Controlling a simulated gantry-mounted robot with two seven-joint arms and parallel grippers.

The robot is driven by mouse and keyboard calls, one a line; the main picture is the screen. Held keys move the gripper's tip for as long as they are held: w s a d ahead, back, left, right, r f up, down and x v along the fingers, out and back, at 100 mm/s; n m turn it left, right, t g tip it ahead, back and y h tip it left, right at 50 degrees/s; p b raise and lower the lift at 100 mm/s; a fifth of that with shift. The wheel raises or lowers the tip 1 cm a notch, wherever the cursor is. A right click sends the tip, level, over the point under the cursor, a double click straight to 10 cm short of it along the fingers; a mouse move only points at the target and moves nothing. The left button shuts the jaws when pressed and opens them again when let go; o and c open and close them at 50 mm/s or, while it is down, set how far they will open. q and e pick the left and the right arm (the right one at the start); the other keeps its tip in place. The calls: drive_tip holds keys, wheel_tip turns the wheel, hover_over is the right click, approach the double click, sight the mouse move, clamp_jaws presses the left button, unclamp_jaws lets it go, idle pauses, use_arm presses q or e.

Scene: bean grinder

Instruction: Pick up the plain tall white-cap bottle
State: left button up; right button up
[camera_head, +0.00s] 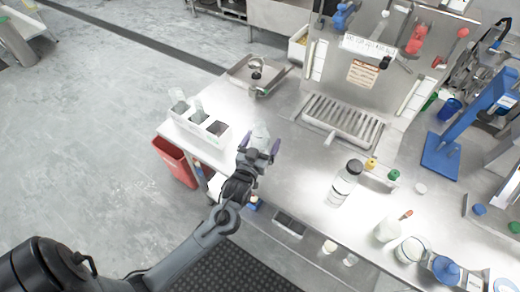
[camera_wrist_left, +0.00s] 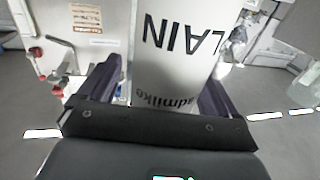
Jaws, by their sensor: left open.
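A white bottle (camera_wrist_left: 180,45) with dark letters, "LAIN" and smaller text showing upside down, stands between my left gripper's fingers in the wrist view. Its cap is out of that view. In the head view a pale, faint bottle (camera_head: 262,131) stands on the steel counter just beyond my left gripper (camera_head: 259,146). The left gripper's dark purple fingers are open, one on each side of the bottle. I cannot tell whether either finger touches it. My right gripper is not in view.
A white bin holder (camera_head: 205,124) stands left of the gripper, with a steel tray (camera_head: 262,78) behind it. A black-capped bottle (camera_head: 345,181) stands to the right, near small coloured caps. A red bin (camera_head: 175,160) is below the counter's left edge.

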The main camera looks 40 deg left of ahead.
use_arm(q)
drive_tip(key=shift+w+a, duration=0.1)
drive_tip(key=shift+w, duration=0.1)
drive_tip(key=c, duration=1)
drive_tip(key=shift+r, duration=0.1)
